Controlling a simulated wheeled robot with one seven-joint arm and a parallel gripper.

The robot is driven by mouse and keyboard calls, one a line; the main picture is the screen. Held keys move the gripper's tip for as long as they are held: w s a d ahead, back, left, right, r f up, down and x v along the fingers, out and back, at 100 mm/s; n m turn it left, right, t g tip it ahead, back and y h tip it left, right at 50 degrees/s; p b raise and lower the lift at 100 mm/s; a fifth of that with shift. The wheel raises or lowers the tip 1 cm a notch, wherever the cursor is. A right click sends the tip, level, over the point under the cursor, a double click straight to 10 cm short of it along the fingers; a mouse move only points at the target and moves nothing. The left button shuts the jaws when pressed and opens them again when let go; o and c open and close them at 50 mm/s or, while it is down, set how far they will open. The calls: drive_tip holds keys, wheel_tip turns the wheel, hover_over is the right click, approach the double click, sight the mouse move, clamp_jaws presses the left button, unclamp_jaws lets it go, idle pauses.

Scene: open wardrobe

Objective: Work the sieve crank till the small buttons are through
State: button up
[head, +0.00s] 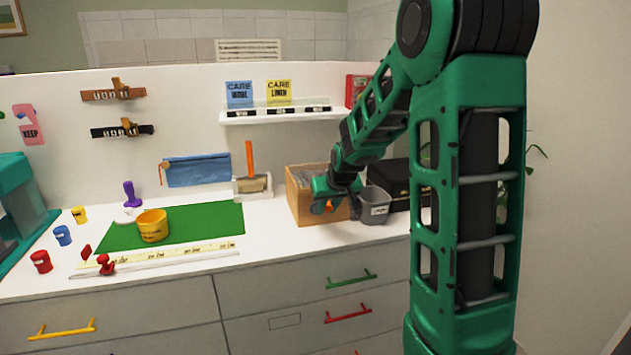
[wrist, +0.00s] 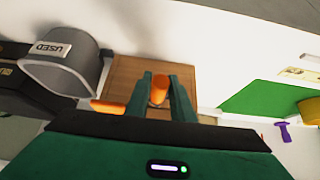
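The sieve is a light wooden box (head: 302,207) with a grey top, standing on the white counter right of centre; its wooden side (wrist: 126,78) shows in the wrist view. An orange crank knob (wrist: 158,90) is on that side, and a bit of orange shows below my gripper (head: 328,200) in the head view. In the wrist view my gripper's (wrist: 160,84) two green fingers lie on either side of the knob, with no clear gap. Another orange piece (wrist: 106,107) shows beside the left finger. No small buttons can be made out; the box's inside is mostly hidden.
A grey bin (head: 373,206), labelled USED in the wrist view (wrist: 62,68), stands close right of the sieve. A black case (head: 402,180) is behind it. Left are a green mat (head: 205,222), a yellow cup (head: 152,226) and an orange-handled tool in a holder (head: 252,184).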

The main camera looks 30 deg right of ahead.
drive_tip(key=a, duration=0.2)
drive_tip(key=w+a, duration=0.1)
drive_tip(key=a, duration=0.1)
drive_tip(key=shift+w+a, duration=0.2)
drive_tip(key=shift+a, duration=0.2)
drive_tip(key=shift+o, duration=0.2)
drive_tip(key=shift+s+d, duration=0.25)
drive_tip(key=shift+d, duration=0.6)
drive_tip(key=o, duration=0.4)
drive_tip(key=shift+s+d, duration=0.2)
drive_tip(key=shift+d, duration=0.4)
drive_tip(key=shift+s+d, duration=0.15)
drive_tip(key=shift+d, duration=0.4)
drive_tip(key=shift+s+d, duration=0.1)
drive_tip(key=shift+d, duration=0.35)
drive_tip(key=c, duration=0.4)
drive_tip(key=shift+c, duration=0.2)
drive_tip(key=shift+a, duration=0.1)
